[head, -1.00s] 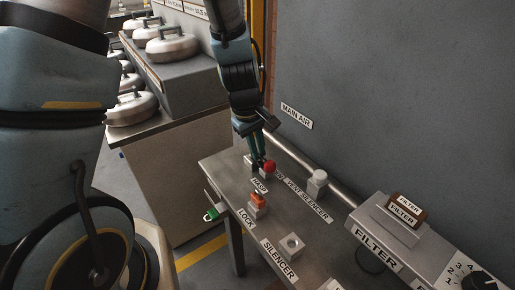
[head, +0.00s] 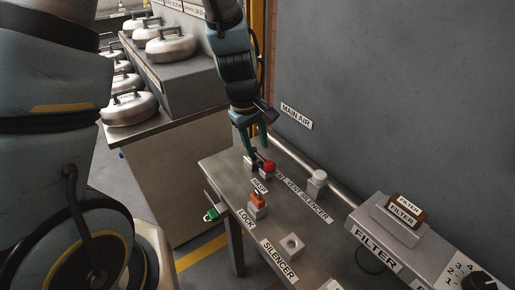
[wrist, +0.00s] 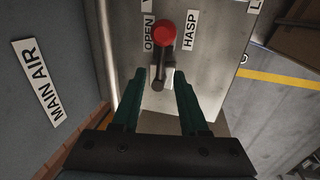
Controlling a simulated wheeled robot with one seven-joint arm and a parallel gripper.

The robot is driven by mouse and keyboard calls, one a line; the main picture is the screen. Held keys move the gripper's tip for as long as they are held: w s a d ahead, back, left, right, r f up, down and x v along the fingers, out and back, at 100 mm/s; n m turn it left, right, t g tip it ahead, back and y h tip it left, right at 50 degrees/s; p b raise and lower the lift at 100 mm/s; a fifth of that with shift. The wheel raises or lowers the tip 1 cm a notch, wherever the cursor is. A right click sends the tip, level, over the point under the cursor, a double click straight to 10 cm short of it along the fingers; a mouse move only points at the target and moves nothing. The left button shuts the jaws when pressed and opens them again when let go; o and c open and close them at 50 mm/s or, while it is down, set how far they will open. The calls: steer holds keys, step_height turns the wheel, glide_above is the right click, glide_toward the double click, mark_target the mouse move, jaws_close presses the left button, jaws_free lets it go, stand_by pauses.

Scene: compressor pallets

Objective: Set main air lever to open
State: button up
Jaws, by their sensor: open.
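The main air lever has a red ball knob (head: 269,167) and a grey arm on the metal bench. In the wrist view the red knob (wrist: 165,33) lies beyond my fingertips, beside the OPEN label (wrist: 149,31). The lever's dark grey arm (wrist: 157,80) runs back from the knob into the gap between my fingers. My gripper (head: 256,158) is open and low over the lever; its green fingers (wrist: 160,74) stand either side of the arm, with a gap visible on both sides. The MAIN AIR sign (head: 297,116) is on the wall behind.
An orange hasp piece (head: 258,201) and a green lock piece (head: 212,214) are close by at the front. A white vent silencer (head: 317,183) stands by the pipe to the right. The SILENCER socket (head: 291,244) is empty. The grey wall (head: 400,90) bounds the back.

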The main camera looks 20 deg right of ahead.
step_height(320, 180, up, 9)
steer(key=a, duration=0.1)
steer(key=shift+s+a+f, duration=0.15)
steer(key=shift+a+f, duration=0.05)
steer(key=shift+a, duration=0.1)
steer(key=w+a+m+t+y, duration=0.1)
steer(key=w+a+m+y, duration=0.1)
steer(key=a, duration=2.5)
steer(key=shift+w+a+r+m, duration=0.2)
steer(key=shift+w+m, duration=0.4)
steer(key=shift+w, duration=0.35)
